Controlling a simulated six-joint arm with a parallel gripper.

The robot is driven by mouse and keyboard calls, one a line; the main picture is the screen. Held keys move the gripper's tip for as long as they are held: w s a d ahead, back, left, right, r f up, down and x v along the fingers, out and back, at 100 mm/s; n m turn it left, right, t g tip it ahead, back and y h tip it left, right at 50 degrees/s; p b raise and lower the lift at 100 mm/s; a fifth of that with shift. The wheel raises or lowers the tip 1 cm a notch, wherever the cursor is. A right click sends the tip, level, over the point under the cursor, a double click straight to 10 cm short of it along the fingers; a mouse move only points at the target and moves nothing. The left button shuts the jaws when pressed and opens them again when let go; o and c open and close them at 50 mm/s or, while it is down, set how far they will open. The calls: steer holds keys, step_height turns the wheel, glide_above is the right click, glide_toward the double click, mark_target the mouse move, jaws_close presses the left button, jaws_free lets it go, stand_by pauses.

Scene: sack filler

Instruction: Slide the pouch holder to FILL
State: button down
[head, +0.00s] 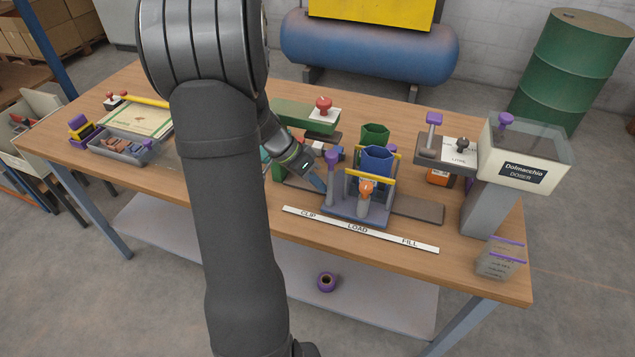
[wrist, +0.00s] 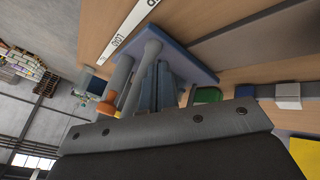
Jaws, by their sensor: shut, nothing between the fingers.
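The pouch holder (head: 346,208) is a blue-grey carriage with upright posts, a yellow bar and an orange-topped post in front. It stands beside the LOAD mark of the white label strip (head: 360,229), with CLIP to the left and FILL to the right. A blue pouch (head: 378,160) stands upright in it. My gripper (head: 317,184) is shut and empty, just left of the holder near its purple-topped post; I cannot tell whether they touch. In the wrist view the holder plate (wrist: 192,52) and posts lie close ahead; the fingertips do not show clearly.
The grey track (head: 420,208) right of the holder is bare. Beyond it stands the doser (head: 487,205). A green container (head: 375,133) is behind the pouch, and a red-knobbed green device (head: 305,118) is behind my gripper. A grey tray (head: 122,150) lies far left.

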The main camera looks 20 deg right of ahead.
steer(key=s+d, duration=0.9)
steer(key=shift+s+d, duration=0.35)
steer(key=shift+s, duration=0.05)
steer(key=shift+r, duration=0.15)
steer(key=shift+w+a+r, duration=0.1)
steer(key=shift+w+r, duration=0.05)
steer(key=shift+r, duration=0.1)
steer(key=v, duration=1.9)
steer(key=shift+w+a, duration=0.25)
steer(key=shift+f, duration=0.1)
glide_above(368, 213)
step_height(368, 213, down, 15)
steer(key=shift+d+f, duration=0.1)
steer(key=shift+f, duration=0.15)
